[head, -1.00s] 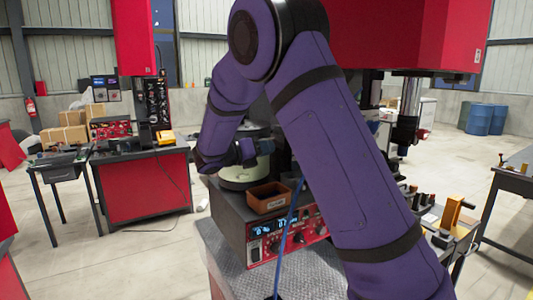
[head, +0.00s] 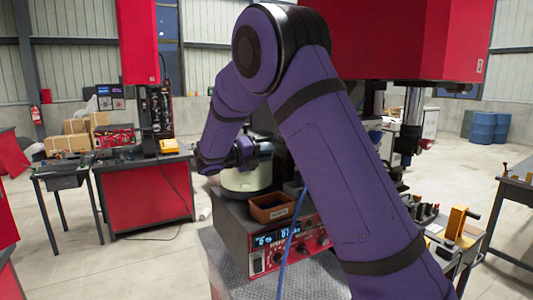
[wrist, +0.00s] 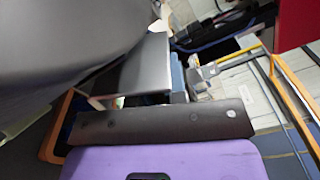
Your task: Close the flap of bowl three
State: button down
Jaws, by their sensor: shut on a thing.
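A pale, round bowl (head: 247,182) stands on the feeder unit in the head view, partly covered by the end of my arm. Its number cannot be read. My gripper (head: 248,153) is at its upper side in the head view, small and partly hidden by my own wrist. In the wrist view a large grey curved surface (wrist: 60,45) fills the upper left. A flat dark plate (wrist: 148,68), apparently the flap, stands tilted beside it, at my gripper (wrist: 165,95). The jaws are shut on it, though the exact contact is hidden.
A small brown bin (head: 272,208) sits in front of the bowl on the red control box (head: 285,245) with lit displays. A blue cable runs down the front. A red machine (head: 410,45) overhangs at right. A workbench (head: 143,190) stands behind left.

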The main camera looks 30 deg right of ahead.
dwell(0.3)
jog(key=c, duration=1.2)
grip_release()
jog(key=shift+o, duration=0.2)
jog(key=shift+a, duration=0.15)
jog(key=a, duration=1)
jog(key=shift+a, duration=0.3)
jog(key=shift+o, duration=0.3)
jog(key=shift+w, duration=0.1)
